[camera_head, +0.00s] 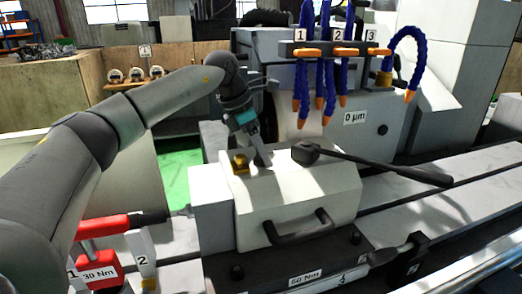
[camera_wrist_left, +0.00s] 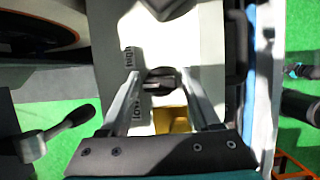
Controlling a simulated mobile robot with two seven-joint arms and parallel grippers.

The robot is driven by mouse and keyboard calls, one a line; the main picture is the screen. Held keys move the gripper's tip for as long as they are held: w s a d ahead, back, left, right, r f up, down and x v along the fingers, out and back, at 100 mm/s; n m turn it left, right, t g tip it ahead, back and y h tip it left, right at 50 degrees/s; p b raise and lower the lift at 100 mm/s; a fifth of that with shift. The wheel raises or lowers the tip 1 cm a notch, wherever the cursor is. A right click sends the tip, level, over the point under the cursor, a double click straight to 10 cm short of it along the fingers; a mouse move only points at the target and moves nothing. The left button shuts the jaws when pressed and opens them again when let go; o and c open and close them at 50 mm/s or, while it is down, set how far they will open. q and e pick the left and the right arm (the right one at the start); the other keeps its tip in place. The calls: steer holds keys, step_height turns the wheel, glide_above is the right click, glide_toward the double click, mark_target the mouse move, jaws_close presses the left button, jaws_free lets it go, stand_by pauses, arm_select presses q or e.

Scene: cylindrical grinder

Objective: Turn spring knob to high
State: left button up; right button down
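The spring knob (camera_wrist_left: 160,80), small and dark with a raised bar, sits on the pale top of the machine housing (camera_head: 315,190). In the left wrist view it lies between the tips of my left gripper (camera_wrist_left: 158,72). The two fingers are apart on either side of it, with a small gap showing. Dark lettering on the housing is beside the knob, partly covered by the fingers and too small to read surely. In the head view my left gripper (camera_head: 264,158) points down at the housing top, and I cannot make out the knob there. My right gripper is not in view.
A brass fitting (camera_head: 240,163) stands just left of the gripper. A long black lever (camera_head: 375,165) extends right from the housing top. A black handle (camera_head: 300,230) is on the front. Blue coolant hoses (camera_head: 320,80) hang behind. A red torque wrench (camera_head: 105,226) is at lower left.

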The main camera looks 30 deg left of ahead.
arm_select(q)
jaws_close()
stand_by(0.3)
steer(key=shift+r+m+p, duration=0.2)
steer(key=shift+m+p, duration=0.5)
steer(key=shift+p, duration=0.4)
steer(key=m+g+h+p, duration=0.1)
steer(key=m+p, duration=0.2)
steer(key=m+g+p, duration=0.1)
steer(key=m, duration=0.1)
steer(key=shift+m, duration=0.4)
steer(key=shift+f+m+g+h, duration=0.1)
steer(key=shift+m+g+h, duration=0.2)
steer(key=shift+m+g, duration=0.7)
steer(key=shift+m+t, duration=0.3)
steer(key=shift+m, duration=0.2)
